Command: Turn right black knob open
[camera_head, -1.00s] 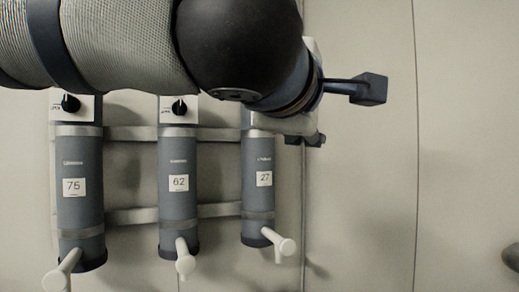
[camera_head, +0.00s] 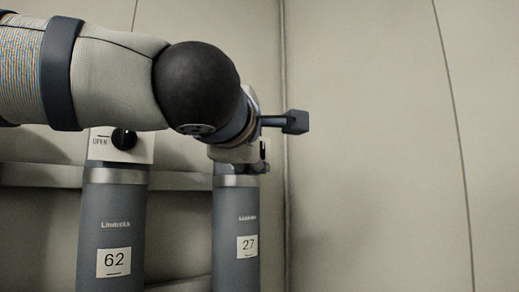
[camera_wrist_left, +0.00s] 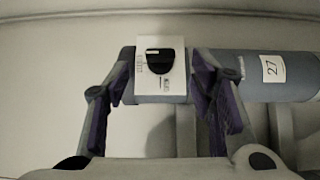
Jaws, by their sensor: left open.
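The right black knob (camera_wrist_left: 159,62) sits on a white plate (camera_wrist_left: 148,88) at the top end of grey cylinder 27 (camera_wrist_left: 222,64) in the left wrist view. Small lettering on the plate is too blurred to read surely. My left gripper (camera_wrist_left: 163,78) is open, with one finger on each side of the plate and knob; contact cannot be made out. In the head view, cylinder 27 (camera_head: 236,212) stands at the right, and my left arm hides its knob. My right gripper is not in view.
Cylinder 62 (camera_head: 112,215) stands left of cylinder 27, with its own black knob (camera_head: 124,138) beside the word OPEN. A horizontal rail (camera_head: 40,175) runs behind the cylinders. The wall (camera_head: 375,170) to the right is bare.

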